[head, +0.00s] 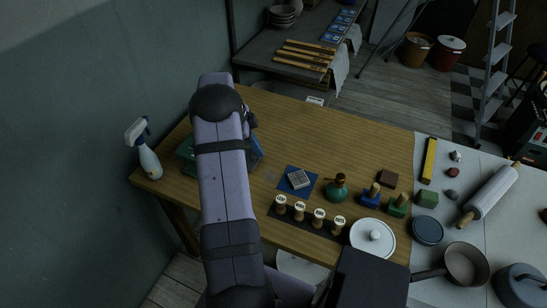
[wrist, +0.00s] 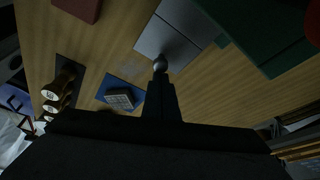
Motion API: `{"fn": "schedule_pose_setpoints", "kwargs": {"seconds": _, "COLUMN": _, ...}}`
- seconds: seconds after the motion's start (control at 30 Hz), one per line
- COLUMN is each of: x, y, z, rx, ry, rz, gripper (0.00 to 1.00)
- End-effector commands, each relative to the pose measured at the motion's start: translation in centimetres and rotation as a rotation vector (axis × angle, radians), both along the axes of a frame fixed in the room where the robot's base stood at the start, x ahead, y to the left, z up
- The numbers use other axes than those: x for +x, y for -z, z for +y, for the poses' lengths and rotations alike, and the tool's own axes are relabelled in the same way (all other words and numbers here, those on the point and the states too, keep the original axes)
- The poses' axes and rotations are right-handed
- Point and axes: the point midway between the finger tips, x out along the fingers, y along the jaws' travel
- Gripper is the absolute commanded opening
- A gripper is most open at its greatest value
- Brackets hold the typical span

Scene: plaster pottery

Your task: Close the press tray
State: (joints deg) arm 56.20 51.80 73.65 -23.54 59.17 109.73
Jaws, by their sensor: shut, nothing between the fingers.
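The press shows in the wrist view as a dark green body (wrist: 262,42) at the upper right. A grey slab, which looks like its tray (wrist: 158,36), lies to the left of the green body, with a small round knob (wrist: 160,64) at its near edge. My gripper (wrist: 160,83) is shut and empty, its tips right by the knob; I cannot tell whether they touch it. In the head view my arm hides most of the press; a green part (head: 185,149) shows left of the arm and a blue-grey part (head: 257,152) right of it. My gripper is hidden there.
A blue mat (head: 299,181) with a grey block lies right of the arm, near a row of round-topped stamps (head: 310,214). A spray bottle (head: 145,155) stands at the table's left edge. The table's back is clear.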

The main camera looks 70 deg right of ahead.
Motion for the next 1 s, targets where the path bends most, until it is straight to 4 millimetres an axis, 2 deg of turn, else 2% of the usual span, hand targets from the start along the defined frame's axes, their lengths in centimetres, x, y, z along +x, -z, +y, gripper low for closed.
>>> {"fn": "schedule_pose_setpoints", "kwargs": {"seconds": 0.1, "x": 2.4, "y": 0.3, "z": 0.0, "rx": 0.001, "ry": -0.001, "rz": -0.001, "gripper": 0.0}}
{"fn": "schedule_pose_setpoints", "kwargs": {"seconds": 0.33, "x": 4.5, "y": 0.0, "z": 0.1, "rx": 0.002, "ry": 0.0, "rz": -0.001, "gripper": 0.0}}
{"fn": "schedule_pose_setpoints", "kwargs": {"seconds": 0.77, "x": 4.9, "y": -0.1, "z": 0.1, "rx": -0.001, "ry": -0.002, "rz": -0.009, "gripper": 0.0}}
{"fn": "schedule_pose_setpoints", "kwargs": {"seconds": 1.0, "x": 3.4, "y": -0.4, "z": -0.6, "rx": 0.0, "ry": 0.001, "rz": -0.006, "gripper": 0.0}}
